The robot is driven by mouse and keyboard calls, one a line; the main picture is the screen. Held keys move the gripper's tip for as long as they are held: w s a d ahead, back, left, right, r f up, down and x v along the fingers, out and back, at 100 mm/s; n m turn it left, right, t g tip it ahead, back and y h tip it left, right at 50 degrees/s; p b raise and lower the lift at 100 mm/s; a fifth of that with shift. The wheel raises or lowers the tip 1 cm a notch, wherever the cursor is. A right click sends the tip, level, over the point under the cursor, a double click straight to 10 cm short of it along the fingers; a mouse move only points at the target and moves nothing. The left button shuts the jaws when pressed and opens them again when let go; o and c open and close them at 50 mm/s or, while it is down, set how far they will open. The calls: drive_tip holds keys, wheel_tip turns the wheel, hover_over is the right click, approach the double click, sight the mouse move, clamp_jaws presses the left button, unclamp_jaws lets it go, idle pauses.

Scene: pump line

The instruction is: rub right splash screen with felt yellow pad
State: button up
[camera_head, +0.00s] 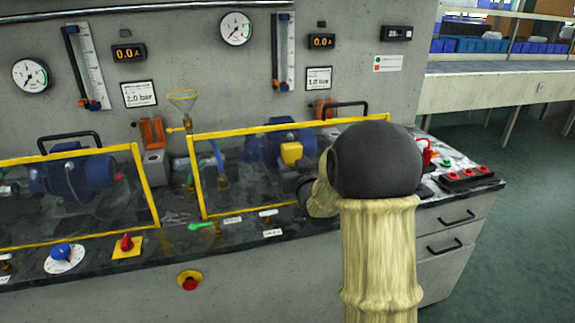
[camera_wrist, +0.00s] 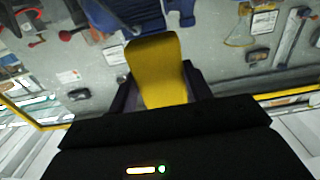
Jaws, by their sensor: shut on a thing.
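The right splash screen (camera_head: 197,178) is a clear panel in a yellow frame with a black handle on top, standing in front of a blue pump. In the wrist view its yellow frame (camera_wrist: 283,98) shows at the sides. My gripper (camera_wrist: 158,85) is shut on the felt yellow pad (camera_wrist: 157,62), which sticks out beyond the dark fingers, toward the screen. In the head view the pad (camera_head: 291,153) shows as a small yellow patch before the screen's right half. My arm hides most of the gripper and the screen's right end. I cannot tell whether pad and screen touch.
A second yellow-framed screen (camera_head: 147,188) stands at left. Along the bench front are a blue knob (camera_head: 61,251), a red knob (camera_head: 126,243) and a green-handled valve (camera_head: 203,226). A red-button box (camera_head: 468,178) sits at the right end. Gauges hang on the wall behind.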

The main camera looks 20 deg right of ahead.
sight(276, 158)
drive_tip(key=shift+d, duration=0.15)
drive_tip(key=d, duration=0.3)
drive_tip(key=shift+d, duration=0.2)
idle(0.4)
drive_tip(key=shift+b, duration=0.35)
drive_tip(key=shift+a, duration=0.1)
drive_tip(key=shift+a+b, duration=0.75)
drive_tip(key=shift+a, duration=1.1)
drive_tip(key=shift+a+b, duration=0.7)
drive_tip(key=shift+a, duration=1.15)
drive_tip(key=shift+w+a, duration=0.1)
